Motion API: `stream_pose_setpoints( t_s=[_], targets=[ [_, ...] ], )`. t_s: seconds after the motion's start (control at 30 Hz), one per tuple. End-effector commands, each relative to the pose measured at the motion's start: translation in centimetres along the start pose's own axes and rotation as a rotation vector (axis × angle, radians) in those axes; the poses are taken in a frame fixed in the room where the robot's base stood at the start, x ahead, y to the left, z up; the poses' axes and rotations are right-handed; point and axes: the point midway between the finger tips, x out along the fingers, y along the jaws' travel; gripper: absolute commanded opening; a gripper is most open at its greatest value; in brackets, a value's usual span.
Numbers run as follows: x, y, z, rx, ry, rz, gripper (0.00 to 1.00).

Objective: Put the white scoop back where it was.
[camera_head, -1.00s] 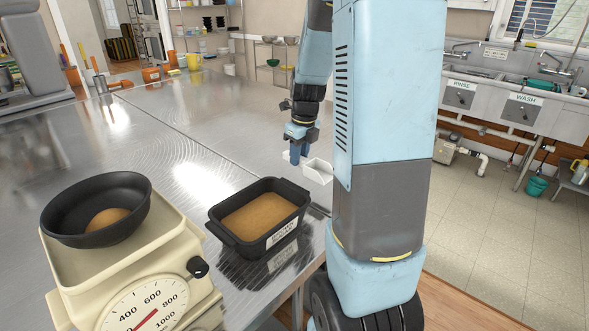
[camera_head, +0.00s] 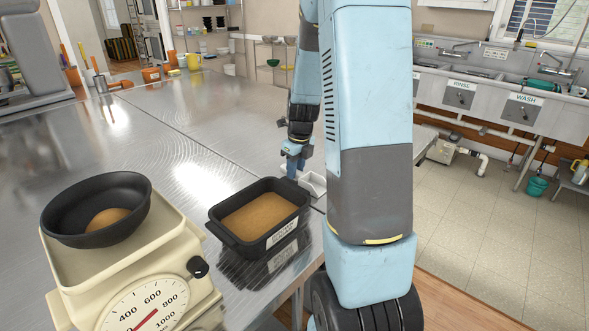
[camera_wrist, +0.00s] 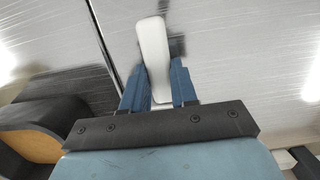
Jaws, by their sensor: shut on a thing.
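My gripper (camera_head: 293,165) is over the metal table just behind the black tub, seen from the body camera. It is shut on the white scoop (camera_head: 314,184), which shows beside the blue fingers and is partly hidden by the tub and my arm. In the wrist view the scoop's pale elongated part (camera_wrist: 154,50) lies between the two blue fingers (camera_wrist: 158,88). I cannot tell whether the scoop touches the table. The black tub (camera_head: 238,236) holds brown powdery contents and has a white label on its side.
A cream scale (camera_head: 120,270) carries a black bowl (camera_head: 75,215) with brown contents at the left front. The metal table (camera_head: 150,130) is clear behind them. Orange-handled tools (camera_head: 112,86) and a yellow cup (camera_head: 194,61) stand at its far end. Sinks (camera_head: 500,95) are at right.

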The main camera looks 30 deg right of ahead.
Motion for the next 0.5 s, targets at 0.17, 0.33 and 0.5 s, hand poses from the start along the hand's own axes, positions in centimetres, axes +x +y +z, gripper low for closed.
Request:
stream_pose_setpoints(
  t_s=[0.17,0.33,0.5],
  targets=[
    [0.16,0.02,-0.01,0.000,0.000,0.000,0.36],
    [0.15,0.04,-0.01,-0.001,0.000,0.000,0.53],
    [0.15,0.05,0.00,-0.001,0.000,0.000,0.53]
  ],
)
